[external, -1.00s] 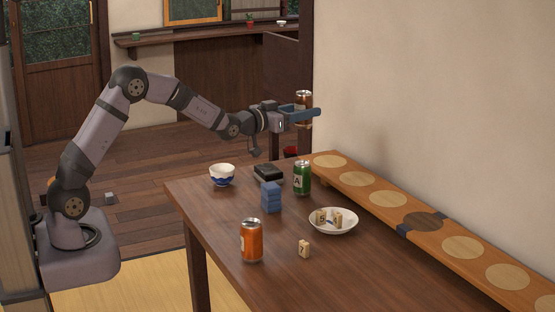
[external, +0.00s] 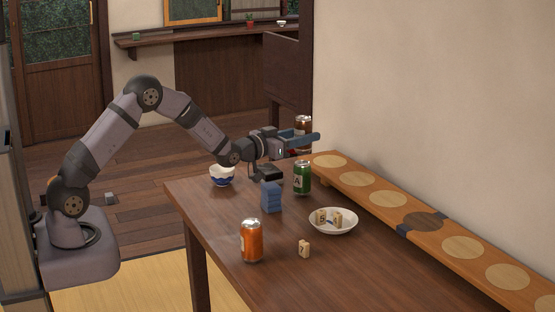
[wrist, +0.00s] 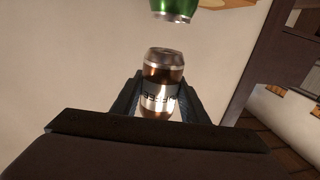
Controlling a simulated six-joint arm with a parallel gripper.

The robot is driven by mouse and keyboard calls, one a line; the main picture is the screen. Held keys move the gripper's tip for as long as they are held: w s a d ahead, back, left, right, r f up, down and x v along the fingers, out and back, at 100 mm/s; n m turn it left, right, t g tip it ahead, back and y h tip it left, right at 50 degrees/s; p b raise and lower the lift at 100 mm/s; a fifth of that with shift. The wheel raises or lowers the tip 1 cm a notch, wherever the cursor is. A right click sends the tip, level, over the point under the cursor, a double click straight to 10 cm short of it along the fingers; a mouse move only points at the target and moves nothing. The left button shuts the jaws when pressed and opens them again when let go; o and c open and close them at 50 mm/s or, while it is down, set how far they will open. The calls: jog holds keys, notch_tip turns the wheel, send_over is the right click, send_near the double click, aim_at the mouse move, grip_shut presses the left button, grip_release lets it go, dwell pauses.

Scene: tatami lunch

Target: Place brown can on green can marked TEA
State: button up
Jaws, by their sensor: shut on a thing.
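The brown can (external: 303,122) is between the fingers of my gripper (external: 303,138), which is shut on it. It is upright in the external view, with its lower part hidden by the finger. The wrist view also shows the brown can (wrist: 162,82) with dark lettering on a pale band. The green can (external: 302,179) stands upright on the table, with a letter A visible. In the external view it is directly below the brown can. In the wrist view, the green can's (wrist: 176,8) silver rim faces the brown can's end, with a gap between them.
A wooden board (external: 385,200) runs along the wall.

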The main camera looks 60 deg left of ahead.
jog(key=shift+f, duration=1.45)
jog(key=shift+f, duration=0.1)
jog(key=shift+f, duration=0.15)
jog(key=o, duration=1)
jog(key=shift+o, duration=0.2)
jog(key=shift+r, duration=0.3)
jog(key=shift+s+f, duration=0.15)
jog(key=shift+s, duration=0.2)
jog(key=s, duration=0.3)
jog(key=s+d+b, duration=0.1)
jog(key=s, duration=0.3)
jog(key=s+d, duration=0.1)
jog(key=s, duration=0.3)
jog(key=shift+s, duration=0.1)
